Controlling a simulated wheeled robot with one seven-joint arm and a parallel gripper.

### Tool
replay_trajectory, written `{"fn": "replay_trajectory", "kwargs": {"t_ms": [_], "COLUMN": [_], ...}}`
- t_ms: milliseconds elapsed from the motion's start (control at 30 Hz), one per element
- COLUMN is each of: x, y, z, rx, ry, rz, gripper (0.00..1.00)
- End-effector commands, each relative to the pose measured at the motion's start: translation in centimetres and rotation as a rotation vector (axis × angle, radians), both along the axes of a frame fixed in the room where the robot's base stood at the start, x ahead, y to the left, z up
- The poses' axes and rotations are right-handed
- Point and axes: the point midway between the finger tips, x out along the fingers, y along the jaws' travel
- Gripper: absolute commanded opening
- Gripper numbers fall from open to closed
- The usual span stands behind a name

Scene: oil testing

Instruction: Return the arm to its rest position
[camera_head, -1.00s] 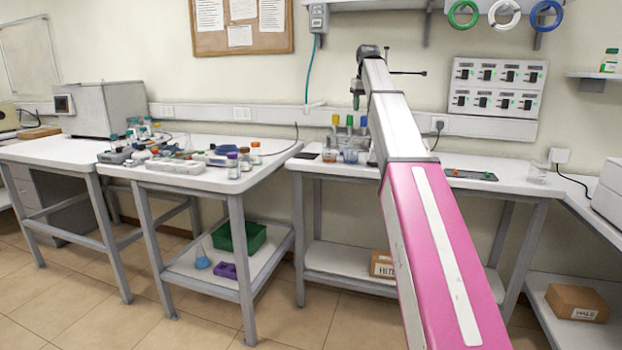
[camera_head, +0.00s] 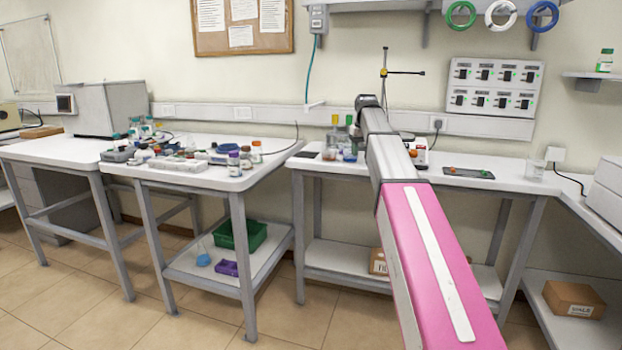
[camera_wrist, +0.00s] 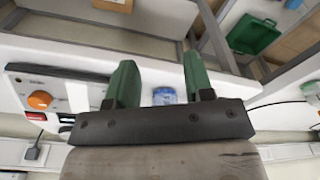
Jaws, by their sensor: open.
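My arm (camera_head: 400,190), with a pink link and a grey-white link, reaches forward over the bench in the head view. Its far end hides my gripper there. In the wrist view my gripper (camera_wrist: 158,65) has two green fingers spread apart with nothing held between them. A clear container with blue contents or markings (camera_wrist: 163,96) shows behind the gap between the fingers, apart from them.
The back bench (camera_head: 520,178) carries bottles left of my arm, a dark tray (camera_head: 468,174) and a beaker (camera_head: 535,170). A device with an orange knob (camera_wrist: 40,100) shows in the wrist view. The left bench (camera_head: 215,180) is cluttered. Open floor lies in front.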

Motion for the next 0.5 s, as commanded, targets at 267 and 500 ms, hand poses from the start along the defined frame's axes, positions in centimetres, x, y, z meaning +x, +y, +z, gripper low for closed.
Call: {"fn": "replay_trajectory", "kwargs": {"t_ms": [267, 500], "x": [-5.8, -11.5], "y": [0.1, 0.2], "z": [-13.9, -23.8], "rx": [-0.002, -0.003], "ry": [0.027, 0.044], "rz": [-0.040, -0.073], "gripper": [0.47, 0.47]}}
